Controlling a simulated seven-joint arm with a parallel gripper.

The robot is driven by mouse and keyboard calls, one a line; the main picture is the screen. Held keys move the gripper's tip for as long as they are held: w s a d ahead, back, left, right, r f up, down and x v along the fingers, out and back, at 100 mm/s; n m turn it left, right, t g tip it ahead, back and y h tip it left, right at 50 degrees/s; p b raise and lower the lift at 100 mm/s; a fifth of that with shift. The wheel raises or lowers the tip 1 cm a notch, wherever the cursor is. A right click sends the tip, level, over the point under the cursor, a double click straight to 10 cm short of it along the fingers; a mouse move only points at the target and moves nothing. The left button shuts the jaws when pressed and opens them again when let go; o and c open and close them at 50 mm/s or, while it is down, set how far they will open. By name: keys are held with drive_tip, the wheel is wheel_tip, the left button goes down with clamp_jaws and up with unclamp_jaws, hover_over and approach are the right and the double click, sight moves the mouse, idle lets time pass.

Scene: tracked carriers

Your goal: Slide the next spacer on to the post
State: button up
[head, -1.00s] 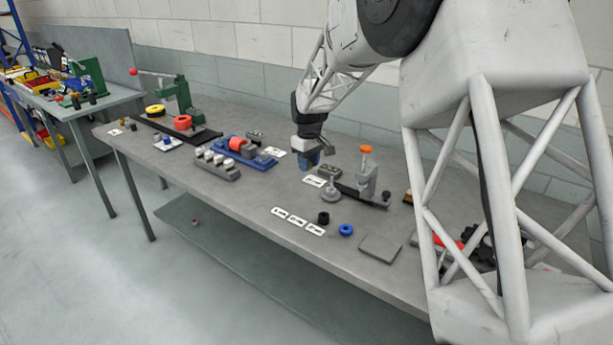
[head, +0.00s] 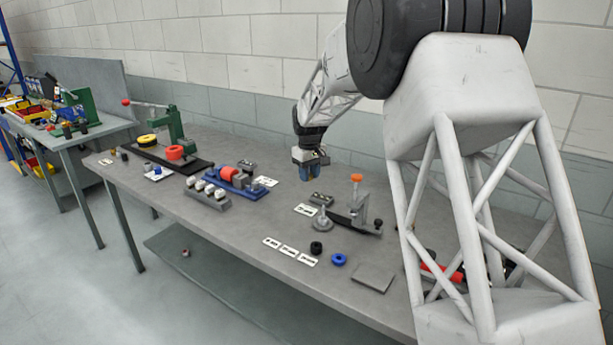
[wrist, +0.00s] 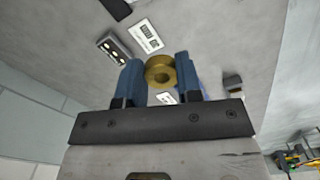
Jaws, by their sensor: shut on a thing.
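My gripper (head: 308,174) hangs above the bench, pointing down, behind and left of the orange-topped clamp. In the wrist view, its two blue fingers (wrist: 160,80) are shut on a brass-coloured ring spacer (wrist: 160,64), whose hole shows. The spacer cannot be made out in the head view. A grey round base with a short upright post (head: 322,222) stands on the bench in front of the clamp; no ring is clearly seen on it. A black ring (head: 316,248) and a blue ring (head: 339,260) lie on the bench nearer the front.
The grey clamp with an orange knob (head: 356,178) stands right of the post. Several white label cards (head: 289,250) lie at the front, beside a flat grey plate (head: 373,278). Blue fixture (head: 240,180) stands to the left.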

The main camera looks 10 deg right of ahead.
drive_tip(key=s+d+f+n, duration=0.1)
drive_tip(key=d+f+n, duration=0.3)
drive_tip(key=n, duration=1.1)
drive_tip(key=shift+d+f+n, duration=0.25)
drive_tip(key=shift+d+n, duration=0.15)
drive_tip(key=shift+d, duration=0.35)
drive_tip(key=shift+s, duration=0.1)
drive_tip(key=shift+f, duration=0.25)
drive_tip(key=shift+f, duration=1.6)
drive_tip(key=shift+f, duration=1.3)
idle(2.5)
